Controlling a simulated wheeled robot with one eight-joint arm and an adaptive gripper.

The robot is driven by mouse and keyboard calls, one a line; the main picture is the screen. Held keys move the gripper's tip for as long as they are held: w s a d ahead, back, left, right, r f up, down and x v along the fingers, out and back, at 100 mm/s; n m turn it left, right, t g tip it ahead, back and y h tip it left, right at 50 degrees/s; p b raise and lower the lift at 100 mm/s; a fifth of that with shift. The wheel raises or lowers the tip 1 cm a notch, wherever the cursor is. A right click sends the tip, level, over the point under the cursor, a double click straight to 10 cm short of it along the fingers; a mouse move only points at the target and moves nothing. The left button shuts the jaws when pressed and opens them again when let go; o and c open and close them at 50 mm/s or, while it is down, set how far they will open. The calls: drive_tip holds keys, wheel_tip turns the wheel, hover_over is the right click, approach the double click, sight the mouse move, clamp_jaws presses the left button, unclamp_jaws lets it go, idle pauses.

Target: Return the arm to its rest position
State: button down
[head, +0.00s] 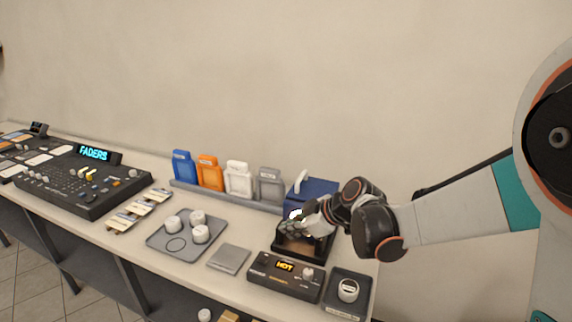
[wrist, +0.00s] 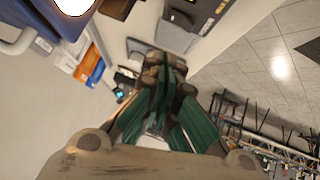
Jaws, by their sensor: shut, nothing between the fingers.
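My arm reaches in from the right in the head view, out over the right end of the counter. My gripper (head: 308,216) is above a dark open-fronted box (head: 303,252) and in front of a blue case (head: 318,187) with a white handle. Parts of the gripper blend with the things behind it there. In the wrist view my gripper (wrist: 165,65) has its green-sided fingers together at the tips, with nothing held between them. The blue case shows at the upper left of the wrist view (wrist: 35,35).
On the counter (head: 190,274) are a device reading HOT (head: 285,279), a small tray with a white knob (head: 347,289), a grey pad (head: 229,259), and a grey tray (head: 160,243) with three white knobs. Colored holders (head: 210,173) line the back. A fader console (head: 75,185) stands left.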

drive_tip(key=s+d+r+m+t+h, duration=0.1)
drive_tip(key=s+d+r+m+h, duration=0.2)
drive_tip(key=s+d+m, duration=0.4)
drive_tip(key=s+d+r+m+h, duration=0.4)
drive_tip(key=s+d+m, duration=0.3)
drive_tip(key=s, duration=1.2)
drive_tip(key=shift+d+r+t+h, duration=0.2)
drive_tip(key=shift+d+t+h, duration=0.15)
drive_tip(key=shift+d, duration=1.5)
